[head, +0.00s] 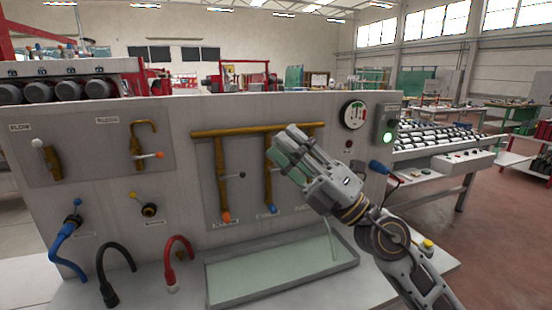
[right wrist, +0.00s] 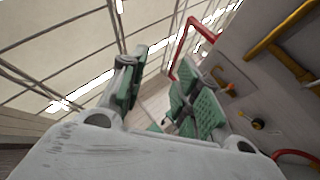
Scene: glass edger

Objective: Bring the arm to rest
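My right arm comes in from the lower right in the head view. Its gripper (head: 290,146) points up and left in front of the upright grey panel (head: 290,112), covering part of the right yellow pipe. In the right wrist view, the green-padded fingers of the gripper (right wrist: 163,90) stand apart with nothing between them. I cannot tell the exact gap between the gripper and the panel. My left gripper is not in view.
The panel carries yellow pipes (head: 222,180) with coloured handles, a round gauge (head: 354,115) and a lit green button (head: 388,137). Blue, black and red (head: 178,248) hoses curve at its foot beside a shallow tray (head: 222,297). A roller table (head: 440,142) stands behind at right.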

